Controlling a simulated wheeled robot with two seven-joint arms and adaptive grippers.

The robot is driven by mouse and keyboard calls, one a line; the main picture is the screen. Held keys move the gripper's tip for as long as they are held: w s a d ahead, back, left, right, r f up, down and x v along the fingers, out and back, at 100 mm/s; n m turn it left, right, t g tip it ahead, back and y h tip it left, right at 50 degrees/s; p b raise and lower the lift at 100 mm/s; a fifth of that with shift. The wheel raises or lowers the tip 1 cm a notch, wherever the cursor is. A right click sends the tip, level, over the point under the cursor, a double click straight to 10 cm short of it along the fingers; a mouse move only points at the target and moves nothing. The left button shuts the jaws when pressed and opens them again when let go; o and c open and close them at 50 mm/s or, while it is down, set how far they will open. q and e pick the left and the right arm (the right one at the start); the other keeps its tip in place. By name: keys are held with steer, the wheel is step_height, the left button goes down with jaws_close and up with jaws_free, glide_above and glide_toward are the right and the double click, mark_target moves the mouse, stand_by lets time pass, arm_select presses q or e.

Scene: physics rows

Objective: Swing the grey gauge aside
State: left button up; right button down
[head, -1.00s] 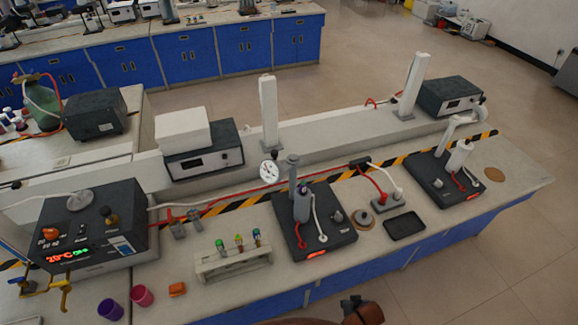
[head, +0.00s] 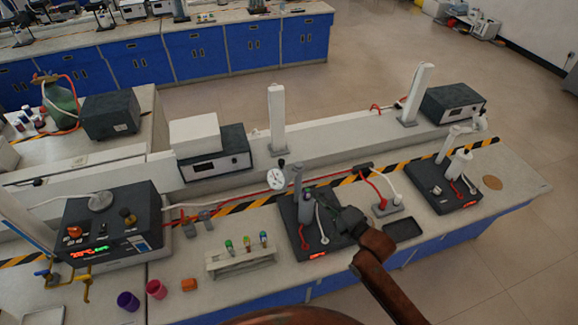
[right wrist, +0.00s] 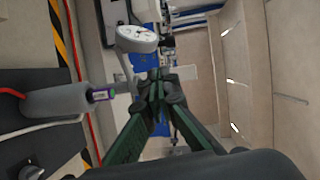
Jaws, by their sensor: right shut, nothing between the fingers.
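The gauge (head: 277,179) has a round white dial with a grey rim and stands beside the grey cylinder (head: 306,200) on the dark middle unit. In the right wrist view the gauge (right wrist: 137,40) shows large at upper left, with a grey bent arm below it. My right gripper (head: 345,213) is over the right side of that unit, to the right of the gauge and cylinder. Its dark green fingers (right wrist: 158,88) are shut and empty. In the wrist view the fingertips are just below and right of the dial, apparently apart from it. My left gripper is out of view.
Red and white tubes run along the bench. A vial rack (head: 240,262) stands to the left, and a black tray (head: 403,230) lies right of my right arm. A similar unit (head: 443,186) is at far right.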

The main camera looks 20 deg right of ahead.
steer(key=r, duration=0.2)
steer(key=p, duration=0.3)
glide_toward(284, 164)
steer(key=shift+m+y, duration=0.3)
steer(key=x, duration=0.5)
steer(key=shift+w, duration=0.1)
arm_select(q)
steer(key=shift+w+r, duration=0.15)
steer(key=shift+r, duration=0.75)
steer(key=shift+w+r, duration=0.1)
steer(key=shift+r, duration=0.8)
arm_select(e)
steer(key=shift+x, duration=0.85)
steer(key=shift+f, duration=0.1)
